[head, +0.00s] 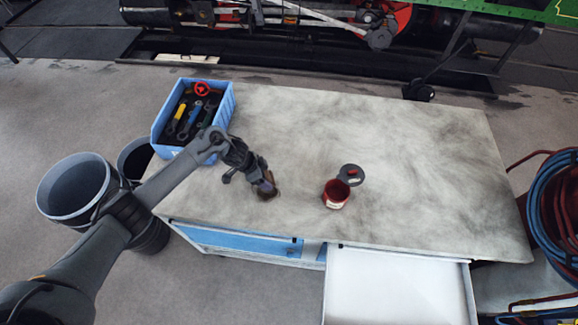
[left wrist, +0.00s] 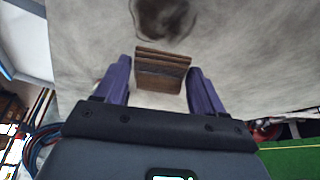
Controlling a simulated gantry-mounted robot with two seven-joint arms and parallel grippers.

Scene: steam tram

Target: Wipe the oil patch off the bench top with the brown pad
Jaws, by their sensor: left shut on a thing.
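My left gripper (head: 264,184) points down over the left-middle part of the bench top (head: 420,165). It is shut on the brown pad (head: 267,195), which is low at the bench surface; I cannot tell whether it touches. In the left wrist view the pad (left wrist: 162,72) sits between the two purple fingers of the left gripper (left wrist: 159,80). The dark oil patch (left wrist: 163,14) shows at the top edge of that view, just beyond the pad and apart from it. In the head view I cannot clearly pick the patch out near the gripper. My right gripper is not in view.
A red mug (head: 335,194) and a grey round piece (head: 351,175) stand right of the gripper. A blue bin of tools (head: 229,108) is at the back left. An open white drawer (head: 395,290) juts out in front. The bench's right half is clear.

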